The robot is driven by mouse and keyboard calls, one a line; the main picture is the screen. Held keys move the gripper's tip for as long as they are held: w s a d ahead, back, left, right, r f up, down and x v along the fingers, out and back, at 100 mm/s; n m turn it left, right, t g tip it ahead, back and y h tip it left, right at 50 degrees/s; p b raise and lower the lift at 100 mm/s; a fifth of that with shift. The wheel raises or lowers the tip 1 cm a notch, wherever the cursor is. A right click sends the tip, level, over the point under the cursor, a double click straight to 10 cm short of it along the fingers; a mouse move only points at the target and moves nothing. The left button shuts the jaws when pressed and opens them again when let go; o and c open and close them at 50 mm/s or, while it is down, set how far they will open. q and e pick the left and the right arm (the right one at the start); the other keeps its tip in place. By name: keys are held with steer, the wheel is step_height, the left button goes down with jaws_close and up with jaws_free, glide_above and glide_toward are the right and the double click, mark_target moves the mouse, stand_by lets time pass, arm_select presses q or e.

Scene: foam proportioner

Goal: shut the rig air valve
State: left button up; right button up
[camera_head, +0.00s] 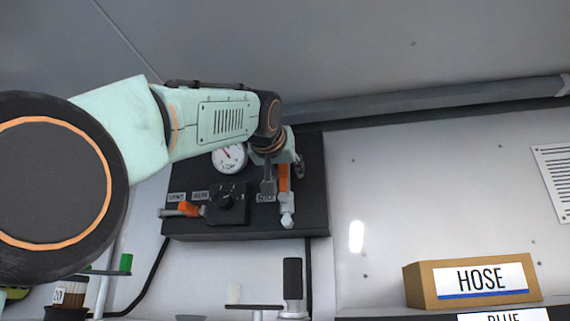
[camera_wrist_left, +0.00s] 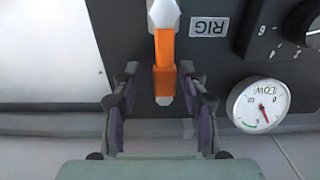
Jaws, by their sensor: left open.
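The rig air valve has an orange lever handle (camera_head: 284,180) on the right part of the black panel. The handle points up from its pale metal body (camera_head: 287,213), in line with it. In the left wrist view the same orange handle (camera_wrist_left: 164,60) stands beside the RIG label (camera_wrist_left: 209,26). My left gripper (camera_head: 283,172) reaches the panel from above. Its jaws are open, one finger on each side of the handle's end, with a gap showing on both sides in the wrist view (camera_wrist_left: 159,82). The gripper partly hides the handle in the head view. My right gripper is not in view.
The black panel (camera_head: 310,190) also carries a pressure gauge (camera_head: 229,158), a black dial (camera_head: 229,202) and a second orange handle (camera_head: 189,209) lying sideways at left. A HOSE box (camera_head: 420,287) sits at lower right. A black-topped post (camera_head: 292,280) stands below the panel.

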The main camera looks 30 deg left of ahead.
arm_select(q)
steer(key=shift+w+a+f, duration=0.1)
steer(key=shift+a, duration=0.3)
steer(key=shift+c, duration=0.3)
steer(key=shift+a, duration=0.15)
steer(key=shift+c, duration=0.7)
steer(key=shift+d, duration=0.35)
steer(key=c, duration=0.4)
steer(key=shift+a, duration=0.1)
jaws_close()
